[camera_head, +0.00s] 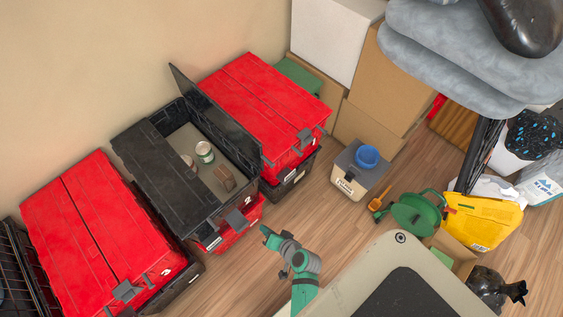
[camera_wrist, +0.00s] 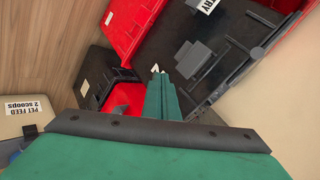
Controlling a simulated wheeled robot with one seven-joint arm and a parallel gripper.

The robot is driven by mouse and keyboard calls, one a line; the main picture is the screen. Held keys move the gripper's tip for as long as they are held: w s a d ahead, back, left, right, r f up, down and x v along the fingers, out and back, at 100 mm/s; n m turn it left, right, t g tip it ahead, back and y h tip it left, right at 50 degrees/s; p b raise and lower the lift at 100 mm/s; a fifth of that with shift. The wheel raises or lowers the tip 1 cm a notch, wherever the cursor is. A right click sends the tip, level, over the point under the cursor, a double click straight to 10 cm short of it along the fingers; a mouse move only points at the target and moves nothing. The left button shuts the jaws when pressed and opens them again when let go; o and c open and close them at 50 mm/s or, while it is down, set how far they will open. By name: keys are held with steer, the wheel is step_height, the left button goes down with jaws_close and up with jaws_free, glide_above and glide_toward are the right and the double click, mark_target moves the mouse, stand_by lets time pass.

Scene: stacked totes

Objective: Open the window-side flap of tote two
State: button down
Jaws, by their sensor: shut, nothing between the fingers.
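The middle stack has a black tote (camera_head: 190,205) on top of a red one. Its right-hand flap (camera_head: 215,115) stands up, showing cans and a brown item inside. Its left-hand flap (camera_head: 155,155) lies flat and closed. My gripper (camera_head: 267,231) is shut and empty, in front of the stack's near end, to the right of the grey latch (camera_head: 236,219). In the wrist view the gripper's teal fingers (camera_wrist: 158,80) are together, beside a grey latch (camera_wrist: 193,60) on black plastic; contact is unclear.
Red-lidded totes stand left (camera_head: 95,230) and right (camera_head: 265,100) of the middle stack. A pet-feed bin (camera_head: 352,182) with a blue bowl, a green watering can (camera_head: 415,212) and a yellow bag (camera_head: 482,220) stand at the right. Wooden floor is clear before the stacks.

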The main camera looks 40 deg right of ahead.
steer(key=w+d+r+t+y, duration=0.1)
steer(key=d+r+t+y, duration=0.15)
steer(key=d+r, duration=0.8)
steer(key=w+d+r+t+y, duration=0.15)
steer(key=d+r+t, duration=0.25)
steer(key=d+r, duration=0.7)
steer(key=w+a+f, duration=0.4)
steer(key=w, duration=0.4)
steer(key=shift+w+a+f+m+y, duration=0.2)
steer(key=shift+w+m+y, duration=0.1)
steer(key=shift+w+y, duration=0.1)
